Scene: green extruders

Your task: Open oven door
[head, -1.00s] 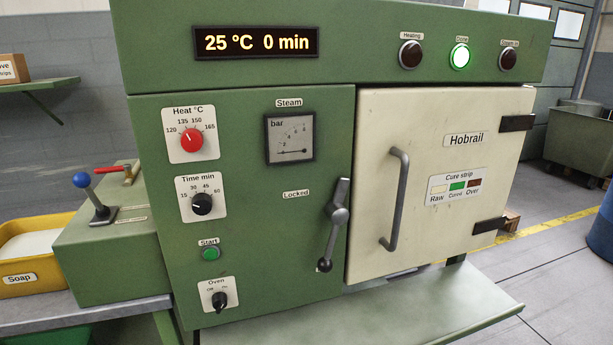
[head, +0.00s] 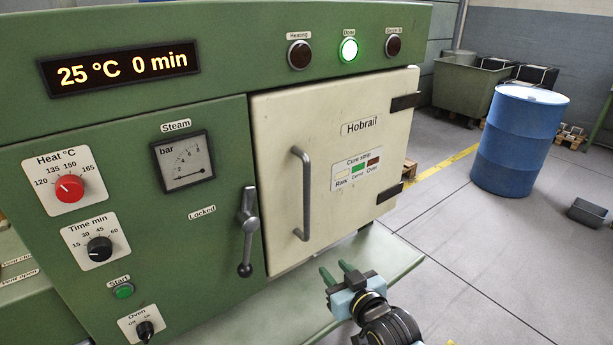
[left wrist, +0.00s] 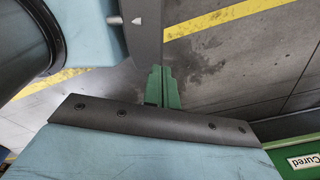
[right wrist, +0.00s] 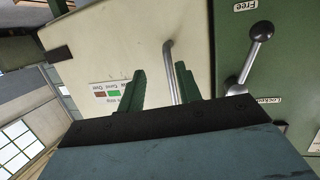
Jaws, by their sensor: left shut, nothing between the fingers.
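The cream oven door (head: 285,130) looks shut, or nearly so, in the green oven front. Its grey upright bar handle (head: 306,195) is on the door's left side. The latch lever (head: 248,225) left of the door has its ball end down; in the right wrist view the ball (right wrist: 262,31) is beside the "Free" label (right wrist: 245,6). My right gripper (head: 334,270) is open and empty, below and right of the handle; in the right wrist view the handle (right wrist: 171,65) appears between its fingers, farther off. My left gripper (left wrist: 162,86) is shut and empty, outside the head view.
A green shelf (head: 400,255) juts out under the door, close to my right gripper. A blue drum (head: 518,140) stands on the floor to the right, with a green bin (head: 465,90) behind. The green middle lamp (head: 349,50) is lit.

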